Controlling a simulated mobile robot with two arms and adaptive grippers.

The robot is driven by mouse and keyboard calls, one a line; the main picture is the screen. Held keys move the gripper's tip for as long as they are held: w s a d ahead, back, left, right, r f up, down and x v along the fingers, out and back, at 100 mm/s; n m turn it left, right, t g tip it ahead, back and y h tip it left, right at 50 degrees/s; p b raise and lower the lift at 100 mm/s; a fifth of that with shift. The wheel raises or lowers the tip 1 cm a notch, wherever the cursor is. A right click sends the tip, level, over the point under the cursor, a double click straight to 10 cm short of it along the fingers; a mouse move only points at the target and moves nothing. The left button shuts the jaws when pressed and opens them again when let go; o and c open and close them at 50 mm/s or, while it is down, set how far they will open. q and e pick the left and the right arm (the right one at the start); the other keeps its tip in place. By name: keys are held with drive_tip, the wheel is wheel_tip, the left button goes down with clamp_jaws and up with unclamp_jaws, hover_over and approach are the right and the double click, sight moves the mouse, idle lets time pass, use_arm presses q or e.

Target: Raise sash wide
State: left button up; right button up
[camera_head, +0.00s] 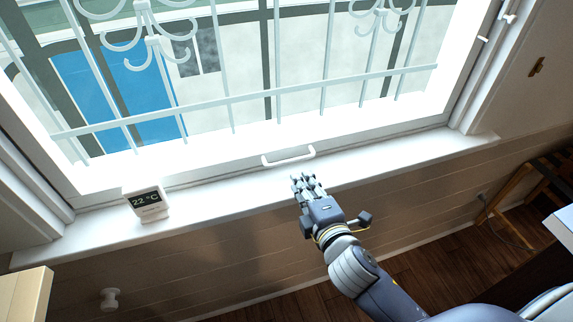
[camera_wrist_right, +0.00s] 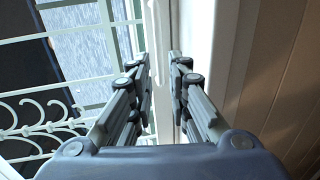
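The white window sash (camera_head: 220,172) is down, with its bottom rail along the sill. A white bar handle (camera_head: 288,156) sits at the middle of that rail. My right gripper (camera_head: 308,179) is just in front of the sill, close below the handle in the picture and apart from it. Its fingers are parted with nothing held. My left gripper is not in view.
A small white thermometer (camera_head: 147,202) reading 22 °C stands on the sill (camera_head: 240,189) at the left. White metal bars (camera_head: 250,96) cover the window outside. A wooden folding stand (camera_head: 520,195) is at the right. The sill near my gripper is clear.

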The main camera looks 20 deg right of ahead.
sight(289, 161)
drive_tip(key=x, duration=1)
drive_tip(key=shift+w+a, duration=0.1)
drive_tip(key=shift+w, duration=0.2)
clamp_jaws()
